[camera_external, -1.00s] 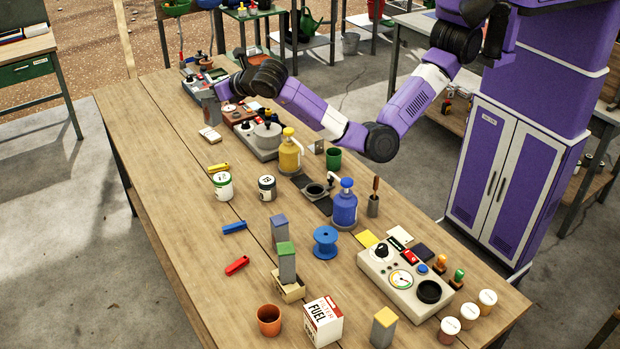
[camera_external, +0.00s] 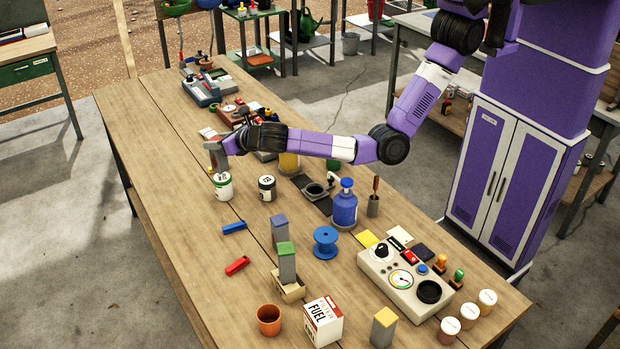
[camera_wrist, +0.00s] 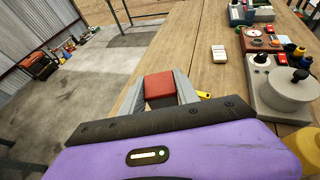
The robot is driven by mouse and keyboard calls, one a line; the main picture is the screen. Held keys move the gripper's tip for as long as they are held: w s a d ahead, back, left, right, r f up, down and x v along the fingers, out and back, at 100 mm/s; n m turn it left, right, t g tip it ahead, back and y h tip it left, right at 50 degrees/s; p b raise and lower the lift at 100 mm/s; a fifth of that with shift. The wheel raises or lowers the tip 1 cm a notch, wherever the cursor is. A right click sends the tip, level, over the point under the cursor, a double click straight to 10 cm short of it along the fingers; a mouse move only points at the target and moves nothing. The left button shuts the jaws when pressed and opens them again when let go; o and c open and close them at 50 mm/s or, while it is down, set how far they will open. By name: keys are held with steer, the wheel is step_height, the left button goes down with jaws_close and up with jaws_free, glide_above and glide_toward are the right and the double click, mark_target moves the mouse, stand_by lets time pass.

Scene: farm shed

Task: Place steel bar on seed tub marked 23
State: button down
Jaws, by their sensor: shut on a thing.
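My gripper (camera_external: 215,152) is shut on a block with a red end, which I take to be the steel bar (camera_wrist: 159,88). In the wrist view the red end shows between the two grey fingers. In the external view the gripper hangs just above or at a white tub with a green band (camera_external: 223,188). The tub's dark number is too small to read surely. I cannot tell whether the bar touches its lid. The tub is hidden in the wrist view. A second, darker-banded tub (camera_external: 267,188) stands to its right.
The blue bottle (camera_external: 345,204) and yellow canister (camera_external: 289,163) stand to the right, the canister partly behind my arm. Left of the tub the wooden table (camera_external: 165,170) is clear.

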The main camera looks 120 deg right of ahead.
steer(key=shift+f, duration=1.3)
steer(key=shift+f, duration=0.2)
steer(key=c, duration=0.9)
jaws_free()
steer(key=shift+r, duration=0.2)
steer(key=b+v, duration=0.1)
steer(key=v, duration=1.1)
steer(key=shift+b, duration=0.4)
